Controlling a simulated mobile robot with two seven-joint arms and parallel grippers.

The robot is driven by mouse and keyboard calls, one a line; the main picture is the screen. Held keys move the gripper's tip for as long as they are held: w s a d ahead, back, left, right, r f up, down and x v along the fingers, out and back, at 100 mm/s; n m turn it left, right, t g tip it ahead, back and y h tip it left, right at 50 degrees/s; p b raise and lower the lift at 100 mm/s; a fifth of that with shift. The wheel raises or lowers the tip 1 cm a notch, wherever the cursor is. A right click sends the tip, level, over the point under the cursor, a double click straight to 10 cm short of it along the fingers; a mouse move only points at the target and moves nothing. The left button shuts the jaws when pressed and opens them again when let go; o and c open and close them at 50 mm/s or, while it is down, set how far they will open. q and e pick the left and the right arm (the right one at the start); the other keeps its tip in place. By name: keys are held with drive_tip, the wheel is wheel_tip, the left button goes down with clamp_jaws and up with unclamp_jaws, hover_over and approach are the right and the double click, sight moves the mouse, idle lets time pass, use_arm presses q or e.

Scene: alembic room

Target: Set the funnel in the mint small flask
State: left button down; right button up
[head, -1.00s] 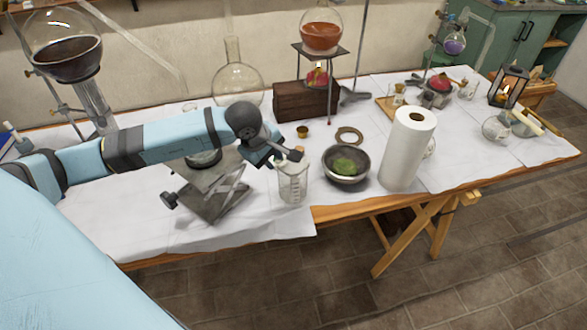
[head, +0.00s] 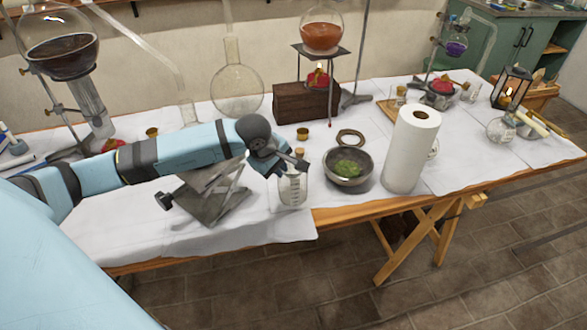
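My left gripper (head: 284,168) is at the near edge of the white-covered table, its fingers pointing down at the top of a clear glass vessel with markings (head: 292,190). The fingers overlap the vessel's upper part, and I cannot tell whether they touch it or how far apart they are. I cannot pick out the funnel or a mint-coloured small flask for certain. My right gripper is not in view.
A grey bowl with green contents (head: 347,178) and a paper towel roll (head: 410,150) stand to the right of the vessel. A metal lab jack (head: 210,195) stands left under my arm. A large clear flask (head: 237,90) stands behind.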

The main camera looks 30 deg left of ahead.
use_arm(q)
wheel_tip(320, 180, up, 12)
drive_tip(key=p, duration=0.5)
idle(1.2)
